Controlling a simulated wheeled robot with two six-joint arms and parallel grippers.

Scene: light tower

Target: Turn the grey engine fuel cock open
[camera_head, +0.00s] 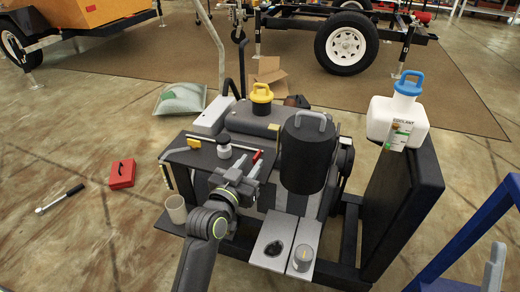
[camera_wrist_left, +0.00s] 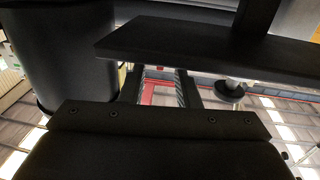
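My left gripper (camera_head: 249,164) is over the dark shelf of the engine unit, left of the black canister. Its two grey fingers look apart, with no object clearly held. In the left wrist view the gripper (camera_wrist_left: 160,88) shows two striped fingers with a gap; something red shows through it. I cannot single out the fuel cock for sure. A grey round knob (camera_head: 302,257) with a small yellow mark sits on a light plate at the unit's front, apart from the gripper. A red-tipped part (camera_head: 257,156) is close to the fingertips. My right gripper is not in view.
The black canister (camera_head: 307,155) stands close right of the gripper. A small bottle (camera_head: 224,146) is on the shelf (camera_head: 188,156); a beige cup (camera_head: 176,209) is lower left. A yellow-capped container (camera_head: 261,98) is behind. A coolant jug (camera_head: 398,122) stands right.

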